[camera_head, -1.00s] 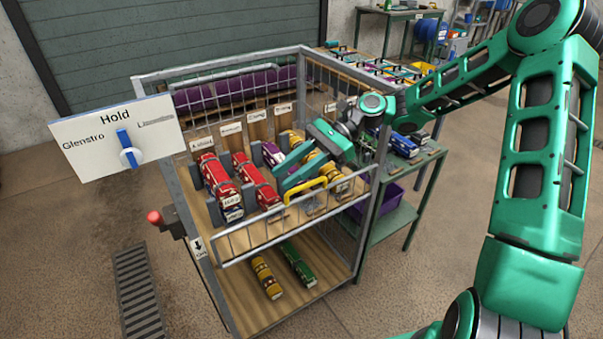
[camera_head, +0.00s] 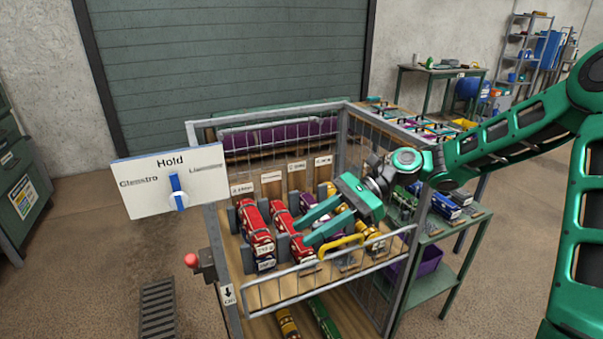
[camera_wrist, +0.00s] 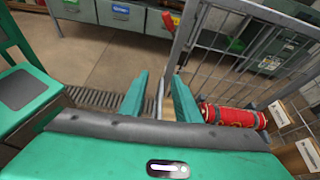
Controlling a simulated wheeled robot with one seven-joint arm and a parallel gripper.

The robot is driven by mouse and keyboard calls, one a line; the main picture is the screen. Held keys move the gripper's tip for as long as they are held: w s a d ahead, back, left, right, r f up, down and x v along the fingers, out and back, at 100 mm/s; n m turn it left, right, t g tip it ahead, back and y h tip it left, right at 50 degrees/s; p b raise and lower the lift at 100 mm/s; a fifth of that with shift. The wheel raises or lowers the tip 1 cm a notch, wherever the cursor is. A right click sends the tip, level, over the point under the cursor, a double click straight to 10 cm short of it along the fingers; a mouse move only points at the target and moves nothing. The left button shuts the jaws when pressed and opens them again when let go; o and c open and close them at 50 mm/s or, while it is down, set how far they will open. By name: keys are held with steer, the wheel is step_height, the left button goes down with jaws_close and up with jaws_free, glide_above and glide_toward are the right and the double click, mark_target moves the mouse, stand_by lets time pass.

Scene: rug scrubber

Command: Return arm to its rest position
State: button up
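My gripper (camera_head: 304,231) is over the upper shelf of the wire cage (camera_head: 345,160), above the red rolls and behind the front rail with its yellow handle (camera_head: 340,246). Its two green fingers are apart with nothing held between them; the wrist view also shows the open gripper (camera_wrist: 158,76). My arm reaches in from the right over the cage's right side and is still bent and extended. Red rolls (camera_head: 257,238) lie left of the fingers, and yellow ones (camera_head: 371,236) lie right of the gripper. A red roll (camera_wrist: 235,116) shows right of the fingers in the wrist view.
A white sign (camera_head: 140,185) reading "Hold" with a blue lever stands at the cage's left. A red button (camera_head: 191,260) is on the left post. A green side table (camera_head: 430,285) stands right of the cage.

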steer(key=s+d+f+n+t+h, duration=0.2)
steer(key=s+d+f+h, duration=0.15)
steer(key=d, duration=0.65)
steer(key=s+d+f+n+t+h, duration=0.1)
steer(key=s+d+f+n+h, duration=0.3)
steer(key=d, duration=0.6)
steer(key=s+d+r+t+h, duration=0.1)
steer(key=s+d+r+h, duration=0.1)
steer(key=s+d, duration=0.6)
steer(key=s+d+r+h, duration=0.2)
steer(key=s+d+r, duration=0.3)
steer(key=s+d, duration=0.3)
steer(key=shift+d+n+t+h, duration=0.35)
steer(key=shift+n+t, duration=0.05)
